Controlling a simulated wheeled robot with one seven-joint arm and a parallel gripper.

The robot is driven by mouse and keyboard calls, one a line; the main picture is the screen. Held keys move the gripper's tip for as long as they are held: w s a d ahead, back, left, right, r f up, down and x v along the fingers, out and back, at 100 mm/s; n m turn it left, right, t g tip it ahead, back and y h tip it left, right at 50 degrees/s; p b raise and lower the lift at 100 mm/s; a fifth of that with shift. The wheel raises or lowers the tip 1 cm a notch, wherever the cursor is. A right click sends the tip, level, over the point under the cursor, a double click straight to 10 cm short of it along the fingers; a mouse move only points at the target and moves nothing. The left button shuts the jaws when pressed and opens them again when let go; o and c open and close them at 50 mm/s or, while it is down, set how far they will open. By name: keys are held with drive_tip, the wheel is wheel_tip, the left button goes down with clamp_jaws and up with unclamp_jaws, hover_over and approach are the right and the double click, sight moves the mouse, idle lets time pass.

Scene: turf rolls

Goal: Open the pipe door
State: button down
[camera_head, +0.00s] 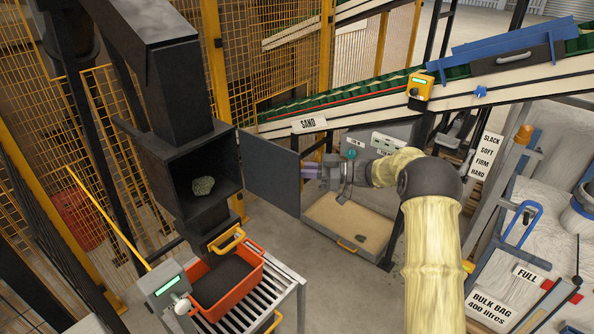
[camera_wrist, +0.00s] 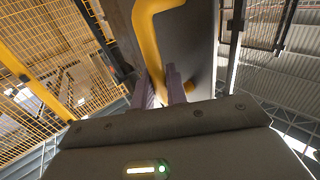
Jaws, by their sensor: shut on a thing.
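The pipe door (camera_head: 268,173) is a dark flat panel. It stands swung out to the right of the square pipe box (camera_head: 171,185), whose front is open. A grey-green lump (camera_head: 203,186) sits inside the box. My gripper (camera_head: 309,172) is at the door's free right edge. In the wrist view, its two purple-grey fingers (camera_wrist: 163,88) are shut on the yellow door handle (camera_wrist: 149,35), with the dark door panel (camera_wrist: 196,45) behind it. The handle is hidden in the head view.
An orange crate (camera_head: 257,280) with dark contents stands on a roller table (camera_head: 292,290) below the box. A shallow tray (camera_head: 326,212) lies below my gripper. Yellow mesh fencing (camera_head: 105,110) is at left and back. A sloping conveyor (camera_head: 365,112) runs behind.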

drive_tip(key=shift+w+r, duration=0.1)
idle(0.3)
drive_tip(key=c, duration=1.5)
unclamp_jaws()
drive_tip(key=shift+c, duration=0.2)
drive_tip(key=shift+o, duration=0.3)
drive_tip(key=shift+a, duration=0.1)
drive_tip(key=shift+w, duration=0.1)
